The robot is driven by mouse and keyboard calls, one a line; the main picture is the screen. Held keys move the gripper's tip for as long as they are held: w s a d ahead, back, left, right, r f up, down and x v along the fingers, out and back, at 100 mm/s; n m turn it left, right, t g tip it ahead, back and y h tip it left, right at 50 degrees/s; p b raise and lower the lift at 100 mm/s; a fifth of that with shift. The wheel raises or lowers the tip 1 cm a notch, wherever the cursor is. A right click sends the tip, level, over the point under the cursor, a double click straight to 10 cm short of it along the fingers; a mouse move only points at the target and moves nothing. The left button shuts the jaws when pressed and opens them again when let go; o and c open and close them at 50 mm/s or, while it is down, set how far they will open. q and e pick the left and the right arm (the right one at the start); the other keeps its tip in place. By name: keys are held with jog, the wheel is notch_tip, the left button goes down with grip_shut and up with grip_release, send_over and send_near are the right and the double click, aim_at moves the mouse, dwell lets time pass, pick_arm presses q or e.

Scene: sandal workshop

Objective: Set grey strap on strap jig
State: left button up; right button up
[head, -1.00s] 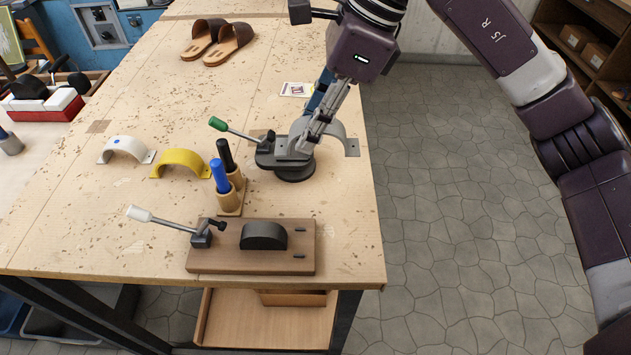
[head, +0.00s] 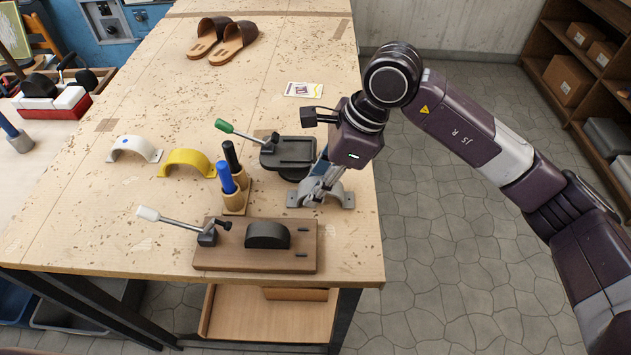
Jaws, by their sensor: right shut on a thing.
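The grey strap (head: 347,199), an arched band with flat end tabs, is at the right of the workbench. My right gripper (head: 318,188) is shut on it, and the fingers partly hide it. I cannot tell whether the strap touches the bench. The strap jig (head: 212,258) is a brown board at the front of the bench. It has a black domed form (head: 267,235), two small dark pins at its right, and a clamp with a white-tipped lever (head: 148,213). The jig's form is bare, to the left of and nearer than the strap. My left gripper is not in view.
A dark vise-like fixture (head: 287,153) with a green-tipped lever stands behind the jig. Black and blue-handled tools stand in a wooden holder (head: 234,203). A yellow strap (head: 187,160) and a white strap (head: 134,147) lie to the left. Sandals (head: 222,38) lie at the back.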

aim_at(338, 187)
jog(key=shift+f, duration=0.15)
jog(key=o, duration=0.6)
jog(key=shift+r, duration=0.25)
jog(key=shift+b+v, duration=1.1)
jog(key=shift+v, duration=4.8)
jog(key=shift+o, duration=0.3)
